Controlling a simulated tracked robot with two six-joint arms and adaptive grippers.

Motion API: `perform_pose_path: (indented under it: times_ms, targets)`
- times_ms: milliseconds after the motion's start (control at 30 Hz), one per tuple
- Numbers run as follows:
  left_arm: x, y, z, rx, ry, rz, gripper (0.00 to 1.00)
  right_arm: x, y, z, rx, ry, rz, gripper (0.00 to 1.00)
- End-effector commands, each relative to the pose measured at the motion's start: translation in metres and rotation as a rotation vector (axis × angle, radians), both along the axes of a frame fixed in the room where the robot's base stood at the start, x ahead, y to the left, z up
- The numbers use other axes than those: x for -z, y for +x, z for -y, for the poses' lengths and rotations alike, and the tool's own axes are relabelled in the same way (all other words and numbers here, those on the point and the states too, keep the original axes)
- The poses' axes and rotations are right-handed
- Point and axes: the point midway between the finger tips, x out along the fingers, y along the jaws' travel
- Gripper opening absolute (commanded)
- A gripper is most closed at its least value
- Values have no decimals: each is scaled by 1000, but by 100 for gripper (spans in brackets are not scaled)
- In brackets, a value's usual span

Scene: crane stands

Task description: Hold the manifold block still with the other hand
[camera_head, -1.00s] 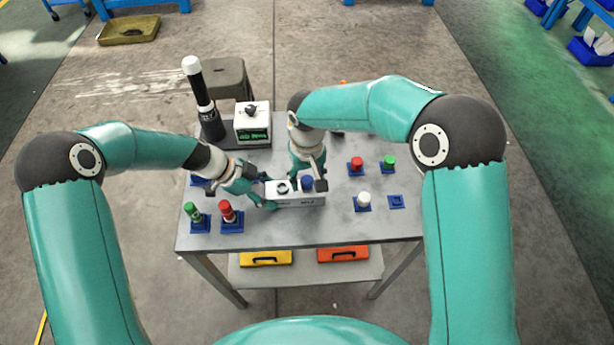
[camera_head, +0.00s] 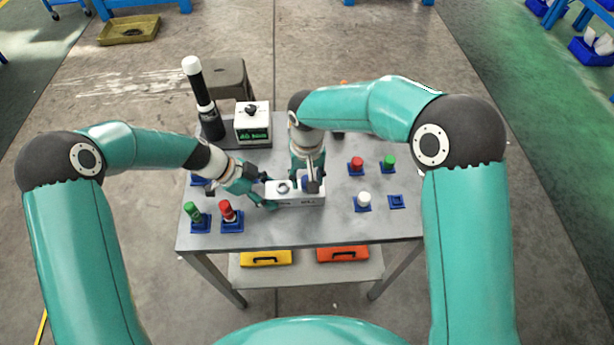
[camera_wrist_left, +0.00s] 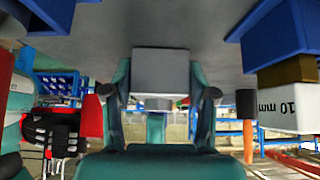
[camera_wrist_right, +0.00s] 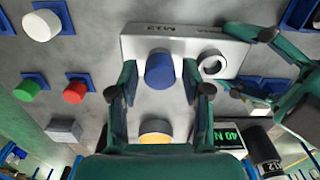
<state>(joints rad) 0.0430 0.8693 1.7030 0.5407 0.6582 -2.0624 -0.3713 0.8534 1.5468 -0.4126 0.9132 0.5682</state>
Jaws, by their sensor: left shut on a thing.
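The white-grey manifold block (camera_head: 300,200) lies on the table near its front. It has a ring-shaped port (camera_wrist_right: 212,65) on top and a blue cap (camera_wrist_right: 160,68) beside it. My left gripper (camera_head: 268,192) is shut on the block's left end; the left wrist view shows the block's end (camera_wrist_left: 160,72) between the fingers. My right gripper (camera_wrist_right: 160,80) is over the block from above, its fingers on either side of the blue cap, with visible gaps. In the head view the right gripper (camera_head: 313,183) mostly hides the cap.
A green-topped piece (camera_head: 193,210) and a red-topped piece (camera_head: 228,211) stand in blue holders at front left. Red (camera_head: 356,163), green (camera_head: 389,161) and white (camera_head: 364,199) caps sit on the right, by an empty blue holder (camera_head: 396,201). A display box (camera_head: 252,122) stands at back left.

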Motion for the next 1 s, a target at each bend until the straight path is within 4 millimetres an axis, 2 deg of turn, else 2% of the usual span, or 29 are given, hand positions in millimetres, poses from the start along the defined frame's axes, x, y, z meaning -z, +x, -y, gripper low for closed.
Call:
perform_pose_path:
  times_ms: [567, 1000]
  targets:
    - [0, 0, 0, -1, 0, -1, 10, -3, 0, 0, -3, 0, 0, 61]
    - [0, 0, 0, -1, 0, -1, 10, -37, 1, 0, -2, 0, 3, 61]
